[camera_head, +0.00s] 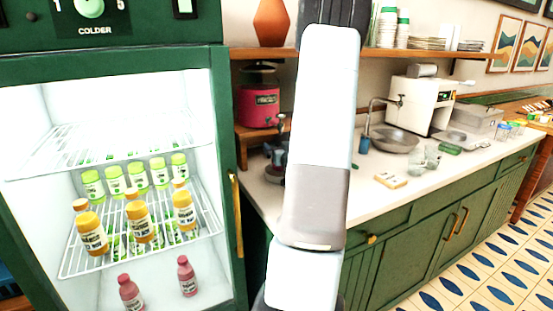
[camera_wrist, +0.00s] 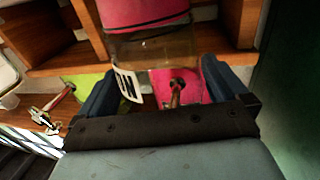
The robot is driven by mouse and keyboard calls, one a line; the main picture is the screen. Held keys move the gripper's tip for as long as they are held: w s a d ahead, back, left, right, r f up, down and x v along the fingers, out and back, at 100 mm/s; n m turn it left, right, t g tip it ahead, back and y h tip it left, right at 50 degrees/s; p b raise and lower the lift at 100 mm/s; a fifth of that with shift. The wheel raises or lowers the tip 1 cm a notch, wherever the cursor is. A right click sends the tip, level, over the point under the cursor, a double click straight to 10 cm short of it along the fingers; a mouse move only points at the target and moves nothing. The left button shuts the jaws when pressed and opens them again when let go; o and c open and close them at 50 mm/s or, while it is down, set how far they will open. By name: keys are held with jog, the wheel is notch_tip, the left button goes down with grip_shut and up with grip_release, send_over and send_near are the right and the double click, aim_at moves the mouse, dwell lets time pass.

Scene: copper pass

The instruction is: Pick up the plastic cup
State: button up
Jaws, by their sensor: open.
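My gripper (camera_wrist: 158,78) is open in the wrist view, its two dark blue fingers spread apart. Beyond and between them is a clear see-through cylinder (camera_wrist: 150,48), with pink above and below it. I cannot tell whether this is a plastic cup or part of the pink drink dispenser. In the head view, clear cups (camera_head: 432,156) stand on the counter right of the sink; their material cannot be told. My arm covers the middle of the head view, and my gripper is hidden there.
The pink dispenser (camera_head: 260,104) stands on a wooden shelf beside the green fridge (camera_head: 228,150), which holds several bottles. The white counter (camera_head: 385,200) carries a sink (camera_head: 395,140), a white machine (camera_head: 420,105) and small items. A wooden shelf (camera_head: 440,53) runs above.

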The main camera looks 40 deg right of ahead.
jog(key=shift+a, duration=0.1)
jog(key=c, duration=1)
jog(key=shift+o, duration=0.2)
jog(key=shift+r, duration=0.2)
